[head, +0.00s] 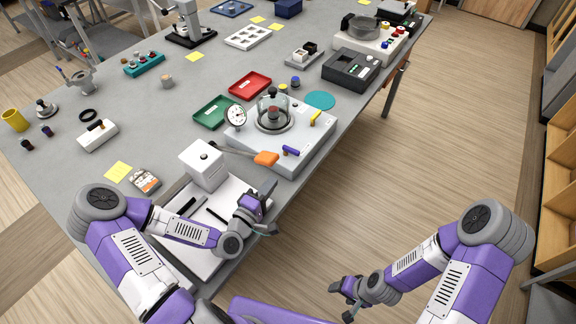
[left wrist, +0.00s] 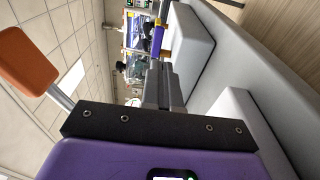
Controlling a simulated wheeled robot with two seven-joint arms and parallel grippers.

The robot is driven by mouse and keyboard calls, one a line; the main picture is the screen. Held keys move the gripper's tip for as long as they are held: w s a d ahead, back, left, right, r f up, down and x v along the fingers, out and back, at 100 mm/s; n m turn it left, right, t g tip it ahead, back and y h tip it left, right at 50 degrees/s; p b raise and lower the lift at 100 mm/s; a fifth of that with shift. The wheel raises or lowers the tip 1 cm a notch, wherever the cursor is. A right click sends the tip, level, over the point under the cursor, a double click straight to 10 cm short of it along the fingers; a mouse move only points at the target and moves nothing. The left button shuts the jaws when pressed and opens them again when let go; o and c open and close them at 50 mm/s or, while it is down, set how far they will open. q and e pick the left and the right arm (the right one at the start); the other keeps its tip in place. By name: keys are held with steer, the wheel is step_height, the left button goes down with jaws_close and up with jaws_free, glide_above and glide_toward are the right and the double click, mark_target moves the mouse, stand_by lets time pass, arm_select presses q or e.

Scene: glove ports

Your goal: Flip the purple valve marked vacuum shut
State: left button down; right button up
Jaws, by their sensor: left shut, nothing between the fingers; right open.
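The purple valve (head: 290,151) is a short bar handle on the near edge of a pale grey base unit (head: 310,150). A glass dome (head: 273,112) and a round gauge (head: 236,116) stand on that unit. In the left wrist view the purple valve (left wrist: 157,40) shows beyond my fingertips. Any marking on it is too small to read. My left gripper (head: 268,189) is shut and empty, apart from the valve and nearer to me, over the table's front edge. It also shows in the left wrist view (left wrist: 163,85). My right gripper (head: 341,300) is open and empty, off the table.
A lever with an orange handle (head: 266,158) reaches from a white box (head: 203,165) close to my left gripper; the handle also shows in the left wrist view (left wrist: 27,60). A yellow valve (head: 316,117) sits on the same unit. Green (head: 215,112) and red (head: 250,85) trays lie behind.

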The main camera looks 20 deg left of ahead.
mark_target(293, 154)
arm_select(q)
steer(key=shift+b+x, duration=0.85)
steer(key=shift+x, duration=0.25)
steer(key=x, duration=0.8)
steer(key=shift+w+d+p, duration=0.1)
steer(key=shift+w+p, duration=0.15)
steer(key=shift+p, duration=0.05)
steer(key=shift+d, duration=0.1)
